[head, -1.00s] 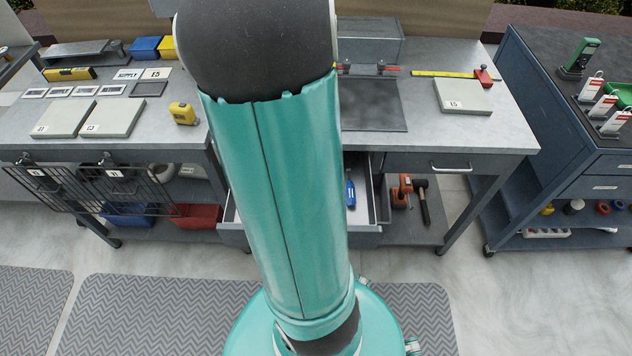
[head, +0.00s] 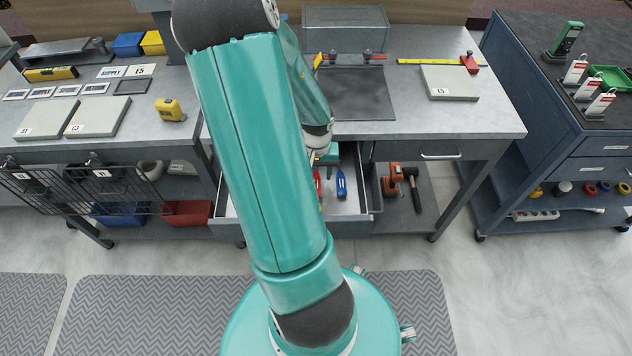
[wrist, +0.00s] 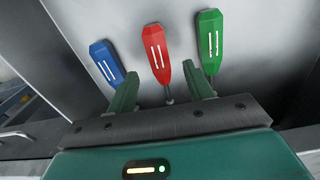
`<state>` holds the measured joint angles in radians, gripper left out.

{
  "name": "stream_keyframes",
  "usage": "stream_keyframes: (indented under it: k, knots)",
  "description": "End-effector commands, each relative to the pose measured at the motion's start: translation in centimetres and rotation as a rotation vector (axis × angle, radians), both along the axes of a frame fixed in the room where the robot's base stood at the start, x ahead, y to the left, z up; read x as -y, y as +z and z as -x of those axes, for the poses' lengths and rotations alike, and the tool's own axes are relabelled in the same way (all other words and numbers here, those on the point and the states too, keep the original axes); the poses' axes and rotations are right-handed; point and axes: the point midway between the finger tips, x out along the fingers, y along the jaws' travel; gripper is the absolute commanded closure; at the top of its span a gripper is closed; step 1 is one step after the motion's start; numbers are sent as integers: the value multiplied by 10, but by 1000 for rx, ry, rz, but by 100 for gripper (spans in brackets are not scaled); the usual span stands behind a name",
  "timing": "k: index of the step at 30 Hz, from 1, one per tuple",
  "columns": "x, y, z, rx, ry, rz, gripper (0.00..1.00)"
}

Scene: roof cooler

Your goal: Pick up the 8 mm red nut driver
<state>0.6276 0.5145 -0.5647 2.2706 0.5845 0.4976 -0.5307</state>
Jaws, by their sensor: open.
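The red nut driver (wrist: 157,52) lies in the open drawer (head: 350,205), its handle pointing away from my gripper in the wrist view. The red handle also shows in the head view (head: 317,184), partly behind my arm. My gripper (wrist: 160,76) is open and empty. Its two green fingers stand one on each side of the red driver's lower handle and shaft, not closed on it. I cannot read a size on the handle.
A blue driver (wrist: 106,62) lies left of the red one, close to the left finger. A green driver (wrist: 210,42) lies to the right, close to the right finger. The bench top (head: 440,120) stands above the drawer.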

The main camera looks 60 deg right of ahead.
Motion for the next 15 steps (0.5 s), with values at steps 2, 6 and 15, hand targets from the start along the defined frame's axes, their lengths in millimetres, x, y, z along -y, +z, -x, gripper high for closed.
stream_keyframes:
  k: [2, 6, 15]
  knots:
    - [-2, -14, 1, -3, -3, -4, 48]
    - [-1, -27, 0, -1, -1, -2, 48]
    - [-1, -29, 0, 0, 0, 0, 60]
